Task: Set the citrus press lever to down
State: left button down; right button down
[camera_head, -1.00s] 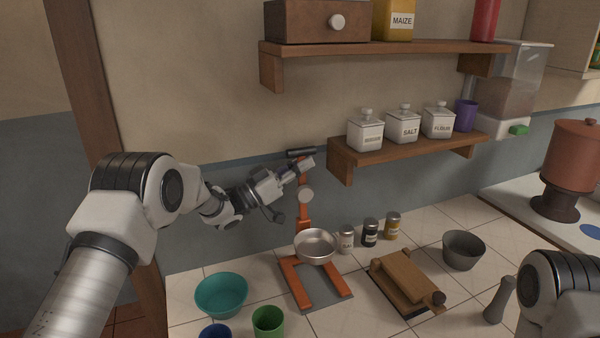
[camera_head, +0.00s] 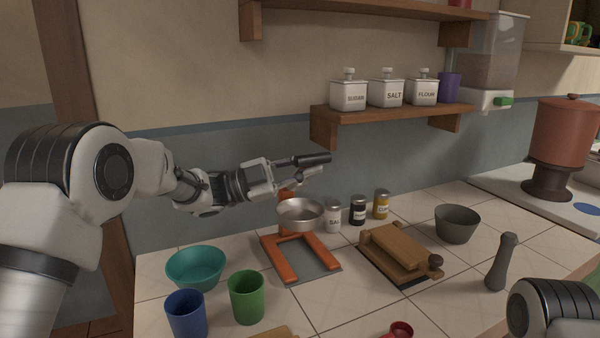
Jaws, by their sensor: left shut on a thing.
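The citrus press has an orange base (camera_head: 279,263) and a silver bowl (camera_head: 300,214) and stands on the counter left of centre. My left gripper (camera_head: 290,180) reaches in from the left and is shut on the lever near this handle. The gripper and wrist hide much of the lever, so the exact contact is hard to see. My right gripper is out of view; only part of that arm shows at the lower right.
A teal bowl (camera_head: 196,268), a blue cup (camera_head: 187,314) and a green cup (camera_head: 247,297) stand left of the press. Shakers (camera_head: 358,211), a wooden press (camera_head: 397,252), a grey bowl (camera_head: 457,224) and a grey pestle (camera_head: 502,262) stand to its right. A jar shelf (camera_head: 400,118) hangs above.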

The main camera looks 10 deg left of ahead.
pick_arm(q)
jog(key=s+d+f+m+g+y+b, duration=0.2)
jog(key=s+f+m+b, duration=0.1)
jog(key=f+m+b, duration=0.4)
jog(key=shift+s+d+f+m+g+b, duration=0.2)
jog(key=shift+s+f+m+g+b, duration=0.15)
jog(key=shift+f+b, duration=1.6)
jog(key=c, duration=1.4)
grip_release()
jog(key=shift+o, duration=0.2)
jog(key=s+a, duration=0.2)
jog(key=a, duration=0.9)
jog(key=shift+s+a+f, duration=0.15)
jog(key=shift+a, duration=0.05)
